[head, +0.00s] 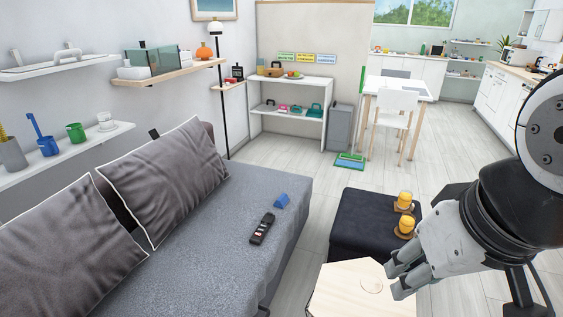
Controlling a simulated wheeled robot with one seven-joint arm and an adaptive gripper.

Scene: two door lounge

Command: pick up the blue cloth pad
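A small blue pad (282,201) lies on the grey sofa seat near its front edge. It looks folded or tented, and its material is too small to make out. My gripper (391,279) is at the lower right, well to the right of the sofa and nearer to me than the pad. Its two fingers are apart, point left, and hold nothing that I can see. The gripper appears over or in front of a pale wooden table top.
A black remote (262,229) lies beside the pad. Grey cushions (165,180) lean at the sofa's back. A dark ottoman (360,218) holds two yellow-orange cups (405,200) on coasters. The pale table (340,288) bears a clear round item. Floor shows between sofa and ottoman.

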